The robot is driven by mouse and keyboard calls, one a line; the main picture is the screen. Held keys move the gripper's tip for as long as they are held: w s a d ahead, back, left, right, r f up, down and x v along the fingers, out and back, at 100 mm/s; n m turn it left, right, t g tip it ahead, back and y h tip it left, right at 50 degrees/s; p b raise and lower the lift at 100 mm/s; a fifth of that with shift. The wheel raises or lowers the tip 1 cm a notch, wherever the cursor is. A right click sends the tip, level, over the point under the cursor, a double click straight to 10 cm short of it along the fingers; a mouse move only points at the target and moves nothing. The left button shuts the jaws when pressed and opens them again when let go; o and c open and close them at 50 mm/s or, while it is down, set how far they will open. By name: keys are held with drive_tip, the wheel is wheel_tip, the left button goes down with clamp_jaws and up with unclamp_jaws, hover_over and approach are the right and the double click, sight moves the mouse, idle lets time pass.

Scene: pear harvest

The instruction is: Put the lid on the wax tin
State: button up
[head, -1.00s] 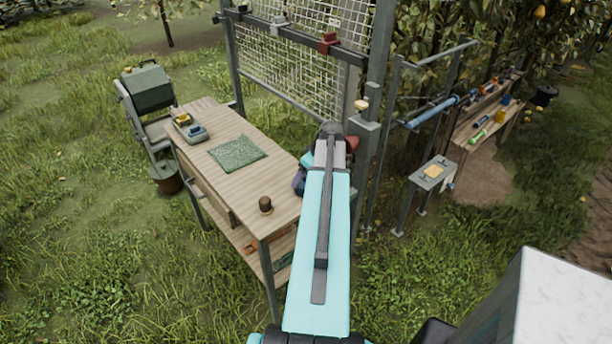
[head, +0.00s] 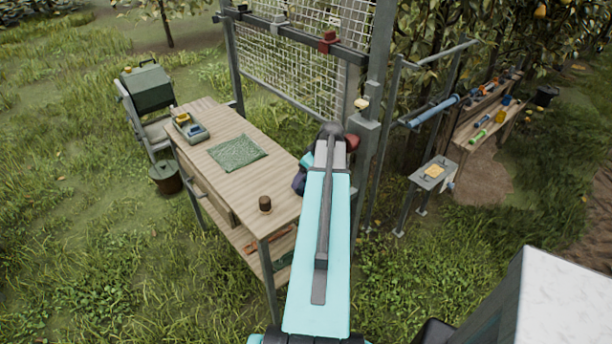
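A small dark brown round container with a paler brass-coloured base (head: 265,204) stands upright near the front right corner of the wooden table. It may be the wax tin; I cannot tell whether its dark top is a lid. I cannot make out a separate lid. My teal arm reaches forward over the table's right side. A dark blue part at its far end (head: 300,181), perhaps my gripper, shows beside the table's right edge, to the right of and beyond the container. The arm hides most of it, so its fingers and anything held are hidden.
A green mat (head: 237,153) lies mid-table, and a grey tray (head: 190,129) with small yellow and blue items sits at the far end. A mesh frame (head: 290,62) stands along the table's back. The table's front left is clear. A small metal stand (head: 433,174) is on the right.

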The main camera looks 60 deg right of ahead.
drive_tip(key=shift+f, duration=0.3)
drive_tip(key=o, duration=0.7)
drive_tip(key=shift+o, duration=0.2)
drive_tip(key=shift+r, duration=0.2)
drive_tip(key=shift+p+v, duration=1.15)
drive_tip(key=shift+v, duration=2)
drive_tip(key=shift+p+v, duration=0.85)
drive_tip(key=shift+v, duration=1.25)
drive_tip(key=shift+s+f, duration=0.1)
